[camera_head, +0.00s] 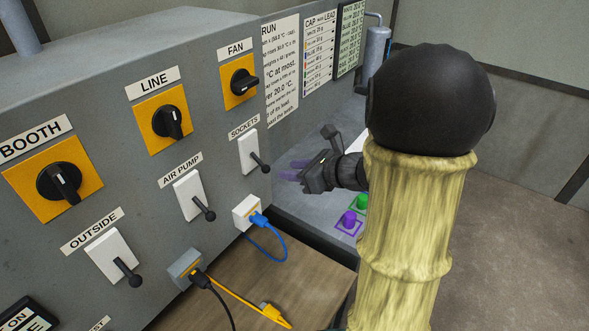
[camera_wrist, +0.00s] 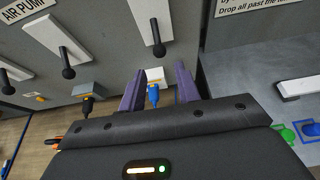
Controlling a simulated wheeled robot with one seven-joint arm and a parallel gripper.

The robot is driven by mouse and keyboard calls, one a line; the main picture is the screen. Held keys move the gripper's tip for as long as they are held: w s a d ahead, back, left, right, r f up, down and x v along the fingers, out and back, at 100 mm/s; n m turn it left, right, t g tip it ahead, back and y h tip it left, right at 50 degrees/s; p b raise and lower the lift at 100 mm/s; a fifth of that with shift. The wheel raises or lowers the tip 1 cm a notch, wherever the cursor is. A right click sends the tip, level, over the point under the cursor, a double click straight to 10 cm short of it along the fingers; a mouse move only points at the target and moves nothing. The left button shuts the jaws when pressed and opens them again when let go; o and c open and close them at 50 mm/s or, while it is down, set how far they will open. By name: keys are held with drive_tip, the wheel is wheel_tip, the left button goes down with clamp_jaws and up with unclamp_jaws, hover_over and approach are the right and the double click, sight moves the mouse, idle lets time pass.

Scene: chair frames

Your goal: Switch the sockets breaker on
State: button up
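The sockets breaker (camera_head: 249,151) is a white plate with a black lever under the SOCKETS label on the grey panel. Its lever (camera_head: 260,164) slants down and outward. In the wrist view the breaker (camera_wrist: 147,12) is at the top centre, its lever (camera_wrist: 159,42) hanging down above the gap between my fingers. My gripper (camera_head: 287,171) is just right of the lever in the head view, apart from it. In the wrist view the purple fingers (camera_wrist: 159,80) are spread, with nothing held; a blue plug shows beyond the gap.
The air pump breaker (camera_head: 187,193) and outside breaker (camera_head: 111,254) sit to the left. Rotary switches, including FAN (camera_head: 240,82), are above. A white socket with a blue plug (camera_head: 258,219) is below the sockets breaker. Green (camera_head: 361,203) and purple (camera_head: 348,219) pieces lie on the grey bench.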

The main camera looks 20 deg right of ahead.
sight(269, 169)
drive_tip(key=b+x, duration=0.1)
drive_tip(key=x, duration=0.6)
drive_tip(key=shift+w+a+f, duration=0.2)
drive_tip(key=shift+a, duration=0.1)
drive_tip(key=shift+w, duration=0.15)
drive_tip(key=shift+c, duration=0.8)
drive_tip(key=c, duration=0.4)
